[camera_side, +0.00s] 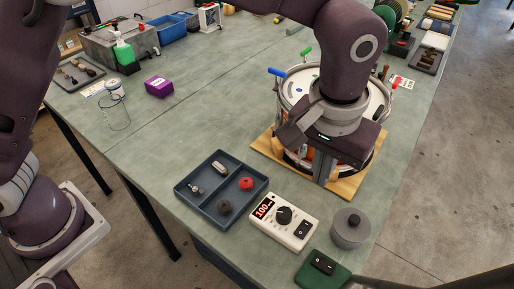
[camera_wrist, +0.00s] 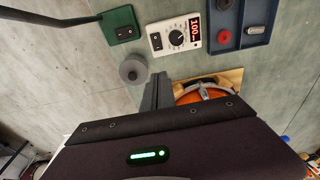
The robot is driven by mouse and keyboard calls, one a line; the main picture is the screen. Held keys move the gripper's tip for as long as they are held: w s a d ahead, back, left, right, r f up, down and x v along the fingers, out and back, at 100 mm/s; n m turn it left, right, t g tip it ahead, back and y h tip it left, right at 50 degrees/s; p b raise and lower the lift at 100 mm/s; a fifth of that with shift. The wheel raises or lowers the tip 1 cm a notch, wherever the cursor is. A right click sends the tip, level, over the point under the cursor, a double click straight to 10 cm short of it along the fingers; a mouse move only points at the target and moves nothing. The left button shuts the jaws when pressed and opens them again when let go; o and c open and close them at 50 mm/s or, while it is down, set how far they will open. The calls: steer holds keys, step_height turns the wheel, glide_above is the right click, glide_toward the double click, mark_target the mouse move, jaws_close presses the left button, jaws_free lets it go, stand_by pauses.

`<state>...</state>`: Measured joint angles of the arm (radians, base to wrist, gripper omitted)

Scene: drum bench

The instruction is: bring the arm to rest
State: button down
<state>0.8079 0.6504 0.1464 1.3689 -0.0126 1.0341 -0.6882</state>
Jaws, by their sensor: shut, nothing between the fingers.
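My gripper (camera_side: 322,178) hangs pointing down over the near side of a round white drum (camera_side: 292,92) on a wooden board (camera_side: 346,188). In the wrist view my gripper (camera_wrist: 160,82) shows its dark fingers closed together with nothing held. My arm comes in from the top and hides much of the drum. Blue, green and red handles stand out around the drum's rim. Whether the fingers touch the drum or the board, I cannot tell.
A blue divided tray (camera_side: 201,204) holds small knobs and parts. A white control box (camera_side: 283,222) shows 100. A grey knobbed cylinder (camera_side: 350,228) and a green switch pad (camera_side: 322,268) stand near the front edge. A purple box (camera_side: 159,87) and wire stand (camera_side: 115,115) are at left.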

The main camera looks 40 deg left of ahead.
steer(key=s+a+r+t+h, duration=0.1)
steer(key=s+a+r, duration=0.1)
steer(key=a+r, duration=0.55)
steer(key=s+a+r+t, duration=0.1)
steer(key=s+a+r, duration=0.3)
steer(key=a, duration=0.7)
steer(key=s+a+f+t+y, duration=0.1)
steer(key=s+a+t, duration=0.1)
steer(key=s+a, duration=0.8)
steer(key=s, duration=0.3)
steer(key=shift+s+a, duration=0.25)
steer(key=shift+a, duration=0.1)
